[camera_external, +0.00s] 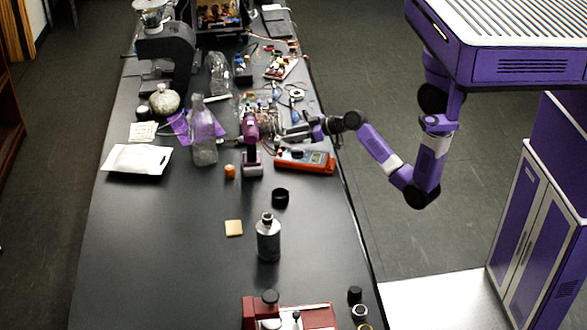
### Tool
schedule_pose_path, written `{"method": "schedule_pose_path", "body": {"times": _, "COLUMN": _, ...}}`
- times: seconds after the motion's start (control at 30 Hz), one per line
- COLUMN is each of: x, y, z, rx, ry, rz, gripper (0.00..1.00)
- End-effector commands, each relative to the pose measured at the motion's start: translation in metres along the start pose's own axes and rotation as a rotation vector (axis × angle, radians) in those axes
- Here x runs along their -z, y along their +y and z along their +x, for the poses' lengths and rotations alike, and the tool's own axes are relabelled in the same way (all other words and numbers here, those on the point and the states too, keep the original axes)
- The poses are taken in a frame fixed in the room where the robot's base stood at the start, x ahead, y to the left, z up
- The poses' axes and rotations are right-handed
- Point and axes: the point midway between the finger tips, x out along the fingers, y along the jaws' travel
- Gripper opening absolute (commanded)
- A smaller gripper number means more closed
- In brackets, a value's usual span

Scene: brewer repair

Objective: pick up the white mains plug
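I cannot make out the white mains plug for certain among the small parts on the black bench (165,235). My purple and grey arm reaches in from the right over the bench edge. My gripper (281,134) is low over the bench, beside the cluster of wires and boards (262,112). It is just right of the purple and grey drill-like tool (251,128) and beyond the orange multimeter (305,161). The fingers are too small and too mixed with the clutter to tell whether they are open, shut or holding anything.
A clear bottle (203,140), a white tray (137,159) and a coffee brewer (168,55) stand left and behind. A grey flask (268,240), a dark cap (280,196) and a red device (290,313) are nearer. The front left of the bench is clear.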

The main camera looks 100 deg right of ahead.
Motion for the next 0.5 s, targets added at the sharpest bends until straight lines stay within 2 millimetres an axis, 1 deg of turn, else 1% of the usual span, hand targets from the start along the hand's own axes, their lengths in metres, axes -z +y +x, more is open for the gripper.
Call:
{"method": "schedule_pose_path", "body": {"times": 0.1, "x": -0.002, "y": -0.001, "z": 0.017, "rx": 0.0, "ry": -0.003, "rz": 0.001, "gripper": 0.35}}
{"method": "schedule_pose_path", "body": {"times": 0.23, "x": -0.002, "y": -0.001, "z": 0.032, "rx": 0.0, "ry": -0.001, "rz": 0.001, "gripper": 0.35}}
{"method": "schedule_pose_path", "body": {"times": 0.33, "x": -0.003, "y": -0.001, "z": 0.037, "rx": -0.001, "ry": 0.0, "rz": 0.001, "gripper": 0.35}}
{"method": "schedule_pose_path", "body": {"times": 0.5, "x": -0.003, "y": -0.001, "z": 0.038, "rx": -0.001, "ry": 0.0, "rz": 0.0, "gripper": 0.35}}
